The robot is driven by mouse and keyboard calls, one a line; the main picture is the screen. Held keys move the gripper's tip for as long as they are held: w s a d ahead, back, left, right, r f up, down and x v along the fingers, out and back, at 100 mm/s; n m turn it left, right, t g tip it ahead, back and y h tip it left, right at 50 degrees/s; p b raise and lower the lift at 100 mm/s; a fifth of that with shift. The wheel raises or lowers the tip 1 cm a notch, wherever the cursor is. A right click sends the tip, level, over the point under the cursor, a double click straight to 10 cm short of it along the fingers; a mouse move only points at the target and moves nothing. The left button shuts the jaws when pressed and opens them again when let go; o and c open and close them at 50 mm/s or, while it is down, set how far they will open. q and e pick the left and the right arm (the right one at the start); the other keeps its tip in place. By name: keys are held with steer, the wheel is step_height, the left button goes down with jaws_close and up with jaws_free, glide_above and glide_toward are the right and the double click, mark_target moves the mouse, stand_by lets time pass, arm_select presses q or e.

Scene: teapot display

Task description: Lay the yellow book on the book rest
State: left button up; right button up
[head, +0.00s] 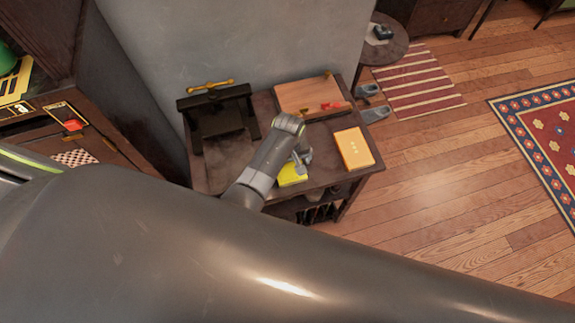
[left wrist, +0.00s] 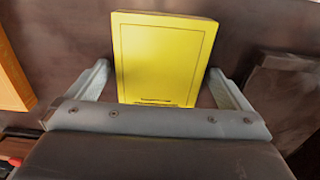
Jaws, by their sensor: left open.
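The yellow book (head: 291,175) lies flat on the dark side table, partly covered by my left gripper in the head view. In the left wrist view the yellow book (left wrist: 160,55) shows its cover, with its near end between the two fingers. My left gripper (head: 302,158) is open, one finger on each side of the book; contact cannot be told. A dark stand (head: 218,114), which looks like the book rest, stands at the table's left back. The edge of a dark board (left wrist: 287,100) shows at the right of the left wrist view.
An orange book (head: 354,149) lies on the table's right side. A wooden tray (head: 290,97) with red and yellow items is at the back. A brass piece (head: 211,86) sits above the stand. A grey wall (head: 235,40) rises behind the table.

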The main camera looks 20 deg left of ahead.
arm_select(q)
steer(key=c, duration=1.1)
steer(key=shift+r, duration=0.2)
